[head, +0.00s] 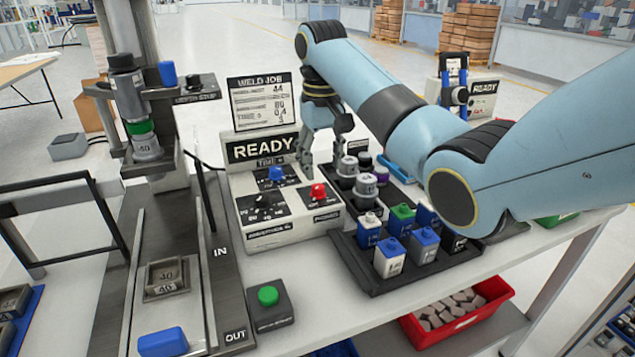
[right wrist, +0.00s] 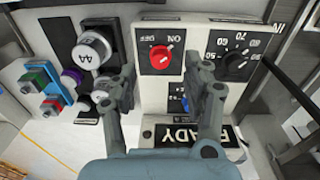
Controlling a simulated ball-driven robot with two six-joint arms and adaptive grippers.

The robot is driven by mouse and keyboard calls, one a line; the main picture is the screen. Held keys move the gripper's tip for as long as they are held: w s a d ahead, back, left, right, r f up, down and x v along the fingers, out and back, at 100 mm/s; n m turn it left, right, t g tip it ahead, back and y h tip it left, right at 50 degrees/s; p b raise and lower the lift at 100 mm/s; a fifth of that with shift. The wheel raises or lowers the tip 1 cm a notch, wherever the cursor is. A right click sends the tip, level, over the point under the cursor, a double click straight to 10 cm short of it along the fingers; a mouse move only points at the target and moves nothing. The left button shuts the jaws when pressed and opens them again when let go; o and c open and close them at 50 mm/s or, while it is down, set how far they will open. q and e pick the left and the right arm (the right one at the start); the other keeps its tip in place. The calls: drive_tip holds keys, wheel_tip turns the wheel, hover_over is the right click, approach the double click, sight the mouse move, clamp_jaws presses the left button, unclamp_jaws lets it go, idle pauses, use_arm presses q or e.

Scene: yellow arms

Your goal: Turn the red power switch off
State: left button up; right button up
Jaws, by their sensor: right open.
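The red power switch (head: 318,191) is a round knob on the front right of the white control box (head: 285,235). In the right wrist view the red switch (right wrist: 160,57) sits on a black plate with ON and OFF labels. A light mark on the knob appears to point toward ON. My right gripper (head: 322,160) is open above the box, with its fingertips just behind and above the switch. In the right wrist view the fingers (right wrist: 162,78) are spread on either side of the switch's line, apart from it. My left gripper is out of view.
A blue switch (head: 275,175) and a black dial (head: 262,207) share the box. A dark tray (head: 375,282) with several coloured-top blocks and grey cylinders stands close right. A green button (head: 268,295) is in front; a steel press (head: 140,150) stands left.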

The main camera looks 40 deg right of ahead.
sight(318, 186)
wheel_tip(318, 186, up, 3)
drive_tip(key=w, duration=0.2)
drive_tip(key=f, duration=1)
drive_tip(key=shift+w+d, duration=0.15)
drive_tip(key=shift+d, duration=0.2)
drive_tip(key=shift+r, duration=0.1)
clamp_jaws()
